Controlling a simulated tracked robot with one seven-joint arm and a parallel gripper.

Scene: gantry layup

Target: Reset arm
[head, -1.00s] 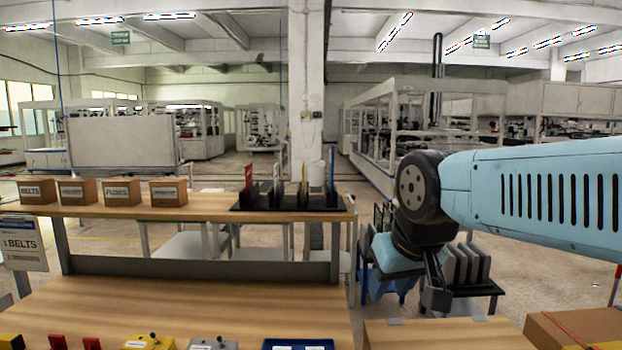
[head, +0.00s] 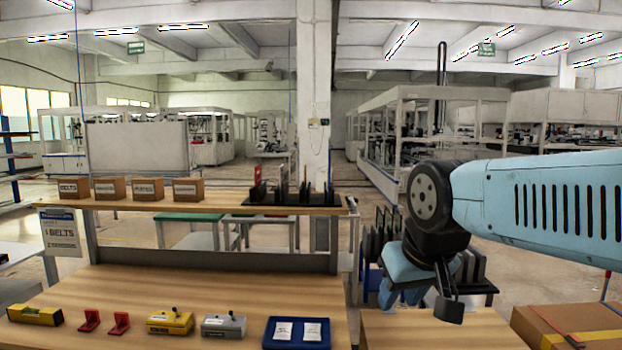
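My arm is light blue with a dark round joint and reaches in from the right side of the head view. My gripper (head: 447,300) hangs below the dark wrist, over the right part of the workbench area. One dark finger-like part shows clearly; the rest is partly hidden by the wrist, so its opening cannot be made out. I see nothing clearly held in it.
The wooden workbench (head: 190,287) carries a yellow level (head: 36,315), red brackets (head: 119,323), yellow and grey blocks and a blue tray (head: 297,346). A shelf (head: 222,206) holds several boxes. A cardboard box (head: 570,325) is at lower right; a dark rack stands behind my gripper.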

